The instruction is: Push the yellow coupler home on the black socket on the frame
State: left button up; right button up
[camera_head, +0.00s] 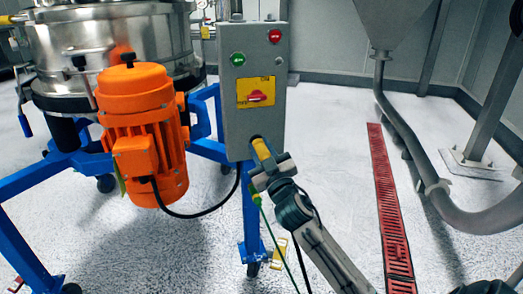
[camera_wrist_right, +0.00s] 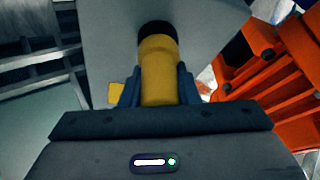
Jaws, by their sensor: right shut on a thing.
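The yellow coupler (camera_head: 262,149) is at the lower part of the grey control box (camera_head: 253,120), its far end against the black socket (camera_head: 256,140). My right gripper (camera_head: 268,165) is shut on the coupler from below right. In the right wrist view the yellow coupler (camera_wrist_right: 158,75) stands between the two blue-grey fingers (camera_wrist_right: 158,88), its far end meeting the dark socket (camera_wrist_right: 157,29) on the grey box face. Whether the coupler is fully seated cannot be told. My left gripper is not in view.
An orange motor (camera_head: 145,135) hangs left of the box on a blue frame (camera_head: 198,145). A green cable (camera_head: 270,230) runs down from the gripper area. A red floor grate (camera_head: 388,200) and grey pipe (camera_head: 420,165) lie right. Floor between is clear.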

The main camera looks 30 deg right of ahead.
jog(key=shift+w, duration=0.25)
jog(key=o, duration=1.1)
jog(key=b+v, duration=0.1)
jog(key=v, duration=0.9)
jog(key=shift+s+b, duration=0.35)
jog(key=shift+s, duration=0.05)
